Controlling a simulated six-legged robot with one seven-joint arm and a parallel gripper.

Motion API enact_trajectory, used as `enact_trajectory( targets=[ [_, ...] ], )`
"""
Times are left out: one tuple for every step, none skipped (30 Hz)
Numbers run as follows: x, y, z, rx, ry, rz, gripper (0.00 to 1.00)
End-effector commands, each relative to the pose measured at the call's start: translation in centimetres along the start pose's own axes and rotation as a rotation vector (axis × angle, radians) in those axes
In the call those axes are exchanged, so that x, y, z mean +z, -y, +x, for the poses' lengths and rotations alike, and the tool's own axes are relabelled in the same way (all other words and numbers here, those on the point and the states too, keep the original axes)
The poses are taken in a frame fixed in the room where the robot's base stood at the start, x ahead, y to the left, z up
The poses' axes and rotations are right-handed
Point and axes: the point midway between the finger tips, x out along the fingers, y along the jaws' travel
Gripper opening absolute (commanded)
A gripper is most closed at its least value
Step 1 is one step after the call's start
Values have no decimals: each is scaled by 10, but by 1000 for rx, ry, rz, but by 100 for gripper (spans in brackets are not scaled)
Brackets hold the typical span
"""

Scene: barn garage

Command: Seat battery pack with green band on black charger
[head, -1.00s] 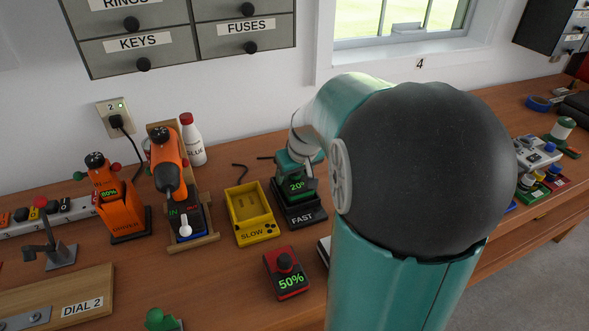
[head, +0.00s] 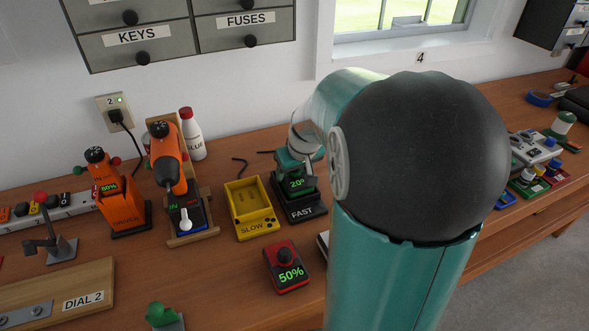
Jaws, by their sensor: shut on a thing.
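A dark battery pack with a green-lit "20" readout (head: 297,184) stands upright on the black charger (head: 302,212), which is marked FAST. A green part shows above the readout, partly covered by my gripper. My gripper (head: 301,165) reaches down from the right and is shut on the pack's upper part. The pack's foot appears to be at the charger's top. Whether it is fully seated cannot be told from this angle. The fingertips and the pack's right side are partly hidden by my wrist.
A yellow charger marked SLOW (head: 250,208) stands empty just left. A red pack reading 50% (head: 287,268) lies in front. Orange tools (head: 121,200), a tool in a wooden stand (head: 178,190) and a white glue bottle (head: 190,135) are further left. My arm hides the bench to the right.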

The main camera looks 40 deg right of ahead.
Motion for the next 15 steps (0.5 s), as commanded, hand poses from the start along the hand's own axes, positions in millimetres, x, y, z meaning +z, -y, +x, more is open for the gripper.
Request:
enact_trajectory(
  targets=[
    [-1, 0, 0, 1, -2, 0, 25],
    [-1, 0, 0, 1, -2, 0, 25],
    [-1, 0, 0, 1, -2, 0, 25],
    [-1, 0, 0, 1, -2, 0, 25],
    [0, 0, 0, 1, -2, 0, 25],
    [0, 0, 0, 1, -1, 0, 25],
    [0, 0, 0, 1, -1, 0, 25],
    [0, 0, 0, 1, -1, 0, 25],
    [0, 0, 0, 0, -1, 0, 25],
    [0, 0, 1, 0, -1, 0, 25],
    [0, 0, 1, 0, -1, 0, 25],
    [0, 0, 2, 0, -1, 0, 25],
    [0, 0, 2, 0, -1, 0, 25],
    [0, 0, 2, 0, -1, 0, 25],
    [1, 0, 3, 0, -1, 0, 25]
  ],
)
